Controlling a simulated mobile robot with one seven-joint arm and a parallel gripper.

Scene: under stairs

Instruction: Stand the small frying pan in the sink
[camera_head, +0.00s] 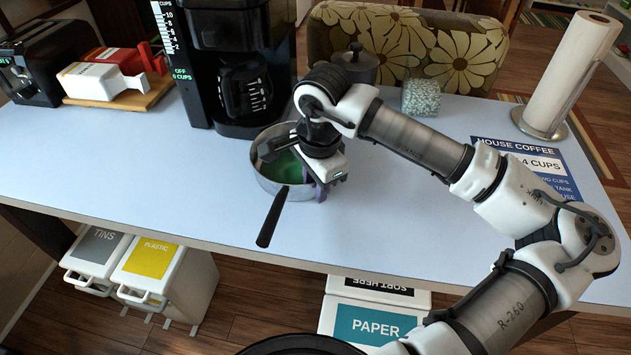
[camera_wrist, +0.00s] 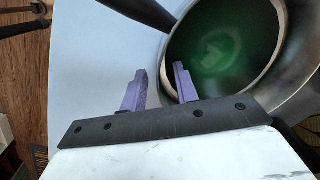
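A round metal pan (camera_head: 262,180) with a green inside and a long dark handle (camera_head: 272,217) sits on the pale counter in front of the coffee maker. Its handle points toward the counter's front edge. My gripper (camera_head: 322,192) is pointed down at the pan's right side. In the wrist view my gripper (camera_wrist: 160,78) has its two purple fingers apart, one over the pan's inside (camera_wrist: 225,35) and one outside it, with the rim between them. Whether they touch the wall is unclear. The handle (camera_wrist: 150,14) runs past the fingertips. No sink shows in either view.
A black coffee maker (camera_head: 240,60) stands close behind the pan. A grey lidded pot (camera_head: 356,66), a glass jar of beads (camera_head: 421,98), a paper towel roll (camera_head: 570,75) and a coffee sign (camera_head: 535,165) are to the right. The counter's left front (camera_head: 120,160) is clear.

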